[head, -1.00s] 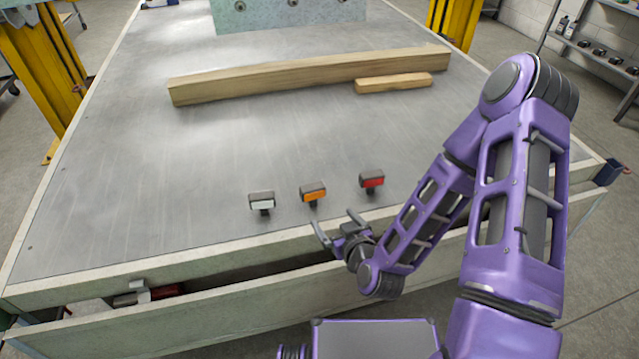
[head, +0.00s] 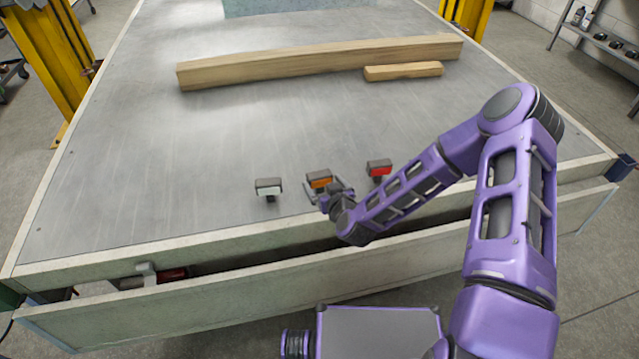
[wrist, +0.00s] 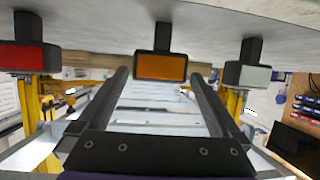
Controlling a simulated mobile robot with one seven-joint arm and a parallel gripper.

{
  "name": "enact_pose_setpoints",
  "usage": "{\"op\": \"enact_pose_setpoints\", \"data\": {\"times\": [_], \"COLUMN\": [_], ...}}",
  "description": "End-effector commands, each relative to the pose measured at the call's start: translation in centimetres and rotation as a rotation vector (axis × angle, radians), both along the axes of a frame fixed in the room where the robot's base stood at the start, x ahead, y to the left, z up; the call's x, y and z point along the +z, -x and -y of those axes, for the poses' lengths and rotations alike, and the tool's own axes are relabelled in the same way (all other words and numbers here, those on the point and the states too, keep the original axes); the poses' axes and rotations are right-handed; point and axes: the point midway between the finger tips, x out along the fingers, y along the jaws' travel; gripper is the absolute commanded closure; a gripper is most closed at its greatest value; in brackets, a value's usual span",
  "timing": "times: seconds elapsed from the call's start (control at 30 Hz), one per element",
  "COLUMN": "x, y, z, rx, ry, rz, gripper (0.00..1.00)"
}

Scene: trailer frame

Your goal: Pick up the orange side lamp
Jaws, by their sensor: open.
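The orange side lamp (head: 319,181) is a small block with a dark frame on a short stem, standing on the trailer's metal deck near its front edge. It stands between a white lamp (head: 268,187) on the left and a red lamp (head: 380,169) on the right. My gripper (head: 327,194) is open right in front of the orange lamp and partly covers it. In the wrist view, which looks upside down, the orange lamp (wrist: 161,66) is between the two open fingers (wrist: 165,85) and ahead of them. I cannot tell whether they touch it.
In the wrist view the red lamp (wrist: 28,57) is left and the white lamp (wrist: 254,74) right, both outside the fingers. A long wooden beam (head: 300,64) and a short block (head: 402,71) lie farther back. The deck (head: 200,140) between is clear.

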Motion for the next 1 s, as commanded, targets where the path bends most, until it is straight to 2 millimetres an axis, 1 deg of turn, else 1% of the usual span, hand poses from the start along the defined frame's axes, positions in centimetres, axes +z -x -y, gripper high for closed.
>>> {"op": "enact_pose_setpoints", "data": {"times": [0.1,0.23,0.33,0.53,0.57,0.7,0.97,1.0], "x": [-0.8,-1.4,-1.6,-1.6,-1.6,-1.5,-1.5,-1.5], "y": [-1.7,-3.2,-3.7,-3.7,-3.7,-3.7,-3.7,-3.7], "z": [-0.6,-1.2,-1.3,-1.4,-1.4,-1.3,-1.3,-1.3], "rx": [-0.003,-0.001,-0.001,0.000,0.000,0.000,0.000,0.000], "ry": [-0.003,-0.002,0.000,0.000,0.000,0.000,0.000,0.000], "rz": [0.000,0.000,0.001,0.000,0.000,0.000,0.000,0.001], "gripper": [0.00,0.00,0.00,0.00,0.02,0.27,0.74,0.81]}}
